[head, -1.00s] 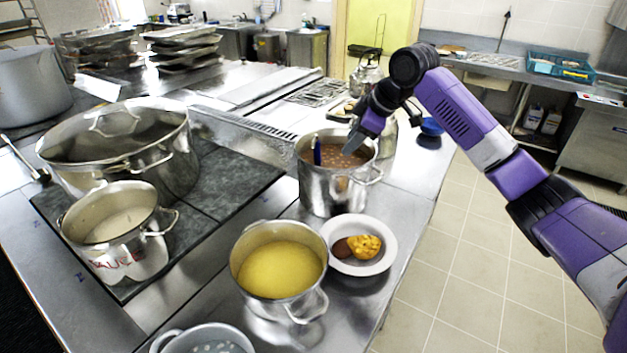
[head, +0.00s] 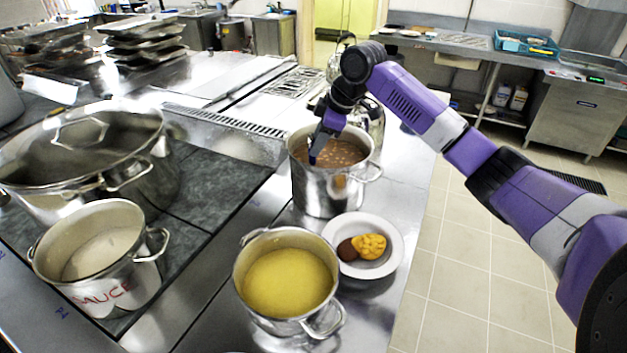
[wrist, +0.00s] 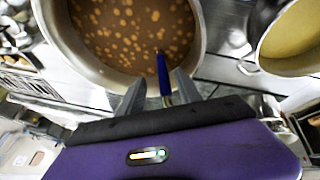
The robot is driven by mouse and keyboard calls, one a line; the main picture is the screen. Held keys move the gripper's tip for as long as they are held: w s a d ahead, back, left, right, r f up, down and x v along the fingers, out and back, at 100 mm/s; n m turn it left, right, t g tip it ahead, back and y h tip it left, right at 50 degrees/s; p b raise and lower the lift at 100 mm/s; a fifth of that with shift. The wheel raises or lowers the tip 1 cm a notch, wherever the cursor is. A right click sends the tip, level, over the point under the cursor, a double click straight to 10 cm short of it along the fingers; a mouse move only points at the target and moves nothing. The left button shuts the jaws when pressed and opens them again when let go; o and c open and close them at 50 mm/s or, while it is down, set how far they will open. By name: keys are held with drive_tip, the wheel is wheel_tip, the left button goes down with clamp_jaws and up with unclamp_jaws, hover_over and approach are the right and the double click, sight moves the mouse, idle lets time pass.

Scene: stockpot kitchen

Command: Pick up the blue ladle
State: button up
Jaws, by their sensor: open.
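The blue ladle (wrist: 163,73) stands in a steel pot (head: 325,190) of brown soup with pale round pieces. In the wrist view its blue handle rises out of the soup near the rim, between the two fingers of my gripper (wrist: 160,88). The gripper is open, with a finger on each side of the handle. I cannot tell whether either finger touches it. In the head view my gripper (head: 318,148) points down over the pot and hides most of the handle; a bit of blue (head: 312,158) shows below it. The ladle's bowl is hidden in the soup.
A pot of yellow soup (head: 288,283) and a white plate with food (head: 391,258) stand in front of the soup pot. A large lidded pot (head: 85,160) and a sauce pot (head: 100,255) are at left. A kettle (head: 370,118) stands behind.

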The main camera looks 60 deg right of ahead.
sight(313, 160)
drive_tip(key=shift+s+p+x, duration=0.1)
drive_tip(key=shift+p+x, duration=0.2)
drive_tip(key=shift+x, duration=0.85)
drive_tip(key=shift+s+p+x, duration=0.15)
drive_tip(key=shift+p+x, duration=0.15)
drive_tip(key=shift+x, duration=0.8)
drive_tip(key=shift+a+f, duration=0.1)
drive_tip(key=shift+a, duration=0.05)
clamp_jaws()
